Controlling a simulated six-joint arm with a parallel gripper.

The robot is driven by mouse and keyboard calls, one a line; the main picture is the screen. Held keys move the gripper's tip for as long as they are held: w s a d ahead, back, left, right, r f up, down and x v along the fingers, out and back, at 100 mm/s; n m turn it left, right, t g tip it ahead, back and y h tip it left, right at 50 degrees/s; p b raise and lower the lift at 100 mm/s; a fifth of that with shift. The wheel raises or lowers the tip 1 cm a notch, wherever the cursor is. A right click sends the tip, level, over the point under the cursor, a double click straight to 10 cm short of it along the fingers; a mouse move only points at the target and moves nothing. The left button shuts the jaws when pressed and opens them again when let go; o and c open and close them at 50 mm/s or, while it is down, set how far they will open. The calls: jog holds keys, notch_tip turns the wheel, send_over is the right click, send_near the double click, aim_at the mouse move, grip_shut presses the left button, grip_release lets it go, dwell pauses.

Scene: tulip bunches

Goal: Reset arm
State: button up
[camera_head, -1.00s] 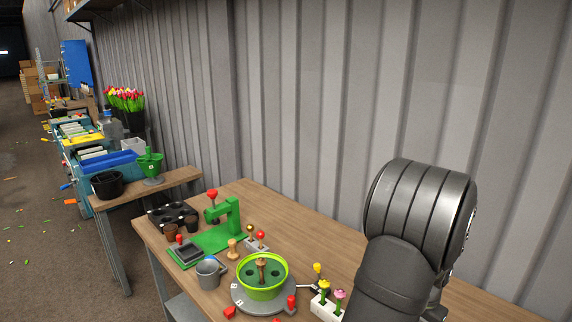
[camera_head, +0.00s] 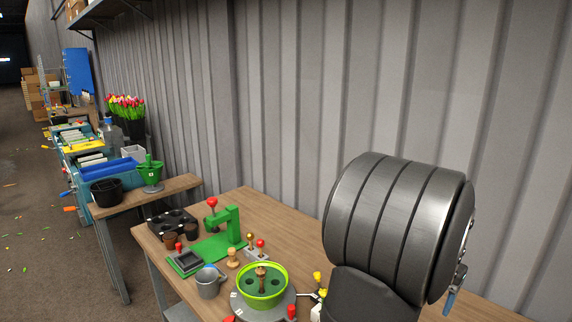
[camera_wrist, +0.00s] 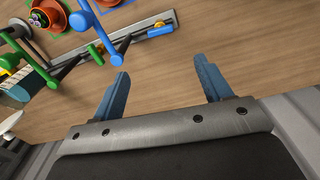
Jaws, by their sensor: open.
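My gripper (camera_wrist: 160,84) shows in the wrist view with its two blue fingers spread apart and nothing between them. Bare wooden table top (camera_wrist: 180,55) lies beyond the fingertips. In the head view my dark grey arm fills the lower right. A blue finger shows at its right edge, and the rest of the gripper is hidden behind the arm. The wooden workbench (camera_head: 310,232) runs along the corrugated wall below the arm.
A green press (camera_head: 228,225), a grey mug (camera_head: 209,282) and a lime green pot (camera_head: 262,288) on a grey disc stand on the bench. In the wrist view, a rail with a blue-ended lever (camera_wrist: 160,31) and several coloured levers lie upper left. Red tulips (camera_head: 125,106) stand farther back.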

notch_tip(320, 180, down, 16)
jog(key=shift+r, duration=0.25)
jog(key=m, duration=0.2)
jog(key=shift+r+m, duration=0.2)
jog(key=shift+m, duration=0.2)
notch_tip(320, 180, up, 17)
notch_tip(320, 180, down, 17)
jog(key=n, duration=0.9)
